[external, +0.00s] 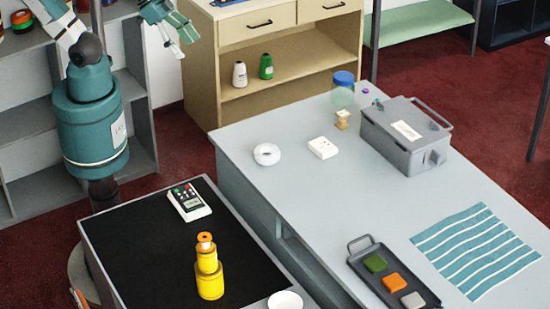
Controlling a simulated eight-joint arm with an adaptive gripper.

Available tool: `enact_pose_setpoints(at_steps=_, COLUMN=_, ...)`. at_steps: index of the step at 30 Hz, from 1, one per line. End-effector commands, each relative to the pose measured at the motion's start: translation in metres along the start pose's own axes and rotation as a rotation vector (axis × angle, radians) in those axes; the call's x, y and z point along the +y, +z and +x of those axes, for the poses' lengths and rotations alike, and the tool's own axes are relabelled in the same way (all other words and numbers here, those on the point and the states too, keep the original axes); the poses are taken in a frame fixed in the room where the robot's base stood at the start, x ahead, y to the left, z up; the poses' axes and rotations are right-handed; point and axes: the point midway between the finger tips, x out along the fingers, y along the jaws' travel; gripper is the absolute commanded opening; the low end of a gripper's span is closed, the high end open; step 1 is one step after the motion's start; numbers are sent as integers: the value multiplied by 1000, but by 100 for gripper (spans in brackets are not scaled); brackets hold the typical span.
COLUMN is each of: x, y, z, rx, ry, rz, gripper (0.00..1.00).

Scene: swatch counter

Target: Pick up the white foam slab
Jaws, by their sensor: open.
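A dark tray (388,264) with a handle lies at the front of the grey counter, partly cut off by the bottom edge. Three small slabs sit in it in a row: a green slab (375,263), an orange slab (393,282) and a whitish-grey slab (412,300), the nearest one. The pale one looks like the white foam slab. My gripper (186,45) is at the top left, raised, open and empty, far from the tray. Part of it is cut off by the top edge.
On the counter (290,200) are a white ring (267,154), a white block (323,148) with small marks, a grey metal box (405,135), a blue-lidded jar (343,90) and a striped cloth (476,250). A stacked yellow object (208,268) stands on the black-topped table. The counter's middle is clear.

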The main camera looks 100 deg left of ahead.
Motion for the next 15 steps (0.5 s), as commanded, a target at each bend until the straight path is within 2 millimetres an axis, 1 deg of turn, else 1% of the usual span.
enact_pose_setpoints(at_steps=8, x=2, y=-28, z=2, rx=-36, ry=4, rz=-44, gripper=69)
enact_pose_setpoints(at_steps=15, x=6, y=-62, z=10, rx=-83, ry=8, rz=-105, gripper=69)
